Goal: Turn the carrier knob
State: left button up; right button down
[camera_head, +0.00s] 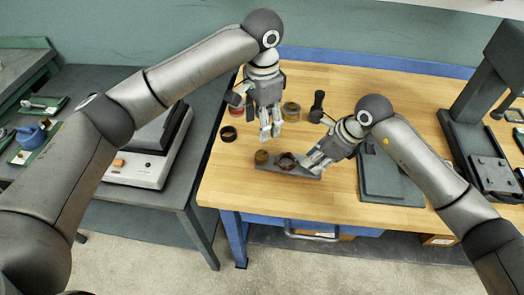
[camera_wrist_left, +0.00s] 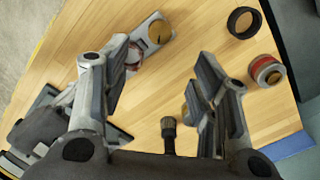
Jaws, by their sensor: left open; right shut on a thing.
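The carrier is a flat grey bar (camera_head: 280,169) lying on the wooden table, near its front edge. A round brass-coloured piece, seemingly the knob (camera_head: 262,157), stands at its left end. A dark reddish ring (camera_head: 288,161) sits mid-bar. My right gripper (camera_head: 310,166) is shut at the bar's right end; its fingers hide the exact contact. My left gripper (camera_head: 271,132) is open and empty, pointing down behind the bar. In the left wrist view, the bar (camera_wrist_left: 150,46) and brass piece (camera_wrist_left: 160,31) show beyond the open fingers, apart from them.
A black ring (camera_head: 228,133) lies left of my left gripper, and a yellowish ring stack (camera_head: 291,111) stands behind it. A black-handled tool (camera_head: 317,107) is upright behind my right gripper. A dark press (camera_head: 480,140) stands at right. Table left of the bar is clear.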

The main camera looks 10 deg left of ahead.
aim_at(262, 154)
pick_arm(q)
notch_tip(262, 154, down, 12)
jog(key=m, duration=0.3)
jog(key=shift+m, duration=0.3)
jog(key=shift+c, duration=0.2)
jog(key=c, duration=1)
